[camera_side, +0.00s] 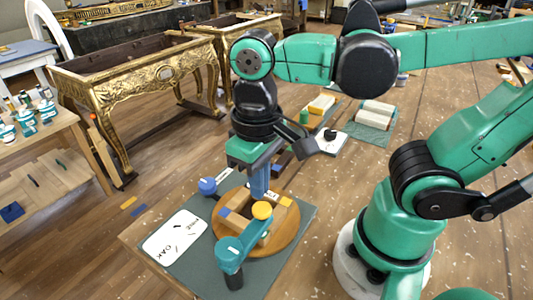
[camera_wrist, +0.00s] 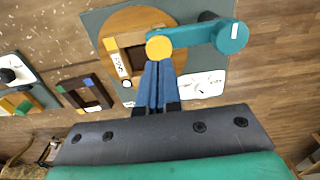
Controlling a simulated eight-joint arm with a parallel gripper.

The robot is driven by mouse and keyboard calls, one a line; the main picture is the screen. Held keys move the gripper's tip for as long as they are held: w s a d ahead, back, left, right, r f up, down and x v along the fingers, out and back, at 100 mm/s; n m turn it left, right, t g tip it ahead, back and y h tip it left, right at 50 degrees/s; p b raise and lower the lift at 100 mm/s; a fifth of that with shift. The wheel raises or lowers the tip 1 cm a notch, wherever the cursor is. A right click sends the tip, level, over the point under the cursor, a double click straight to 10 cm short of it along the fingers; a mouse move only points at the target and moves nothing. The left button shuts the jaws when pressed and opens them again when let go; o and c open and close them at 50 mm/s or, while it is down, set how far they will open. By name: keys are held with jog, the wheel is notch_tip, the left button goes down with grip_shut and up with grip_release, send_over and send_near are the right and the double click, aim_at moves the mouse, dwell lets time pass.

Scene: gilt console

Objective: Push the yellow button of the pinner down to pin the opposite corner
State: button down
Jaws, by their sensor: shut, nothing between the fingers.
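The yellow button (camera_side: 262,210) tops the free end of the teal pinner arm (camera_side: 236,248), above a corner of a small wooden frame (camera_side: 284,212). The frame lies on a round wooden turntable (camera_side: 287,239). In the wrist view the yellow button (camera_wrist: 159,48) sits just beyond my fingertips, with the teal pinner (camera_wrist: 229,37) reaching right. My gripper (camera_side: 259,194) has blue fingers, shut with nothing between them, pointing down close to the button. The fingers also show in the wrist view (camera_wrist: 158,66). I cannot tell whether they touch the button. The frame's corner under the button is hidden.
A blue knob (camera_side: 208,186) stands at the turntable's left. Bare bench (camera_side: 345,190) is at the right.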

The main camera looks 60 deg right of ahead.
aim_at(260, 207)
notch_tip(260, 207, up, 10)
dwell(0.4)
jog(key=shift+f, duration=0.1)
jog(key=w+d+f+t, duration=0.6)
jog(key=w+f+t, duration=0.1)
jog(key=f, duration=0.2)
jog(key=shift+w+d+f, duration=0.2)
jog(key=shift+d+f, duration=0.05)
jog(key=shift+d, duration=0.1)
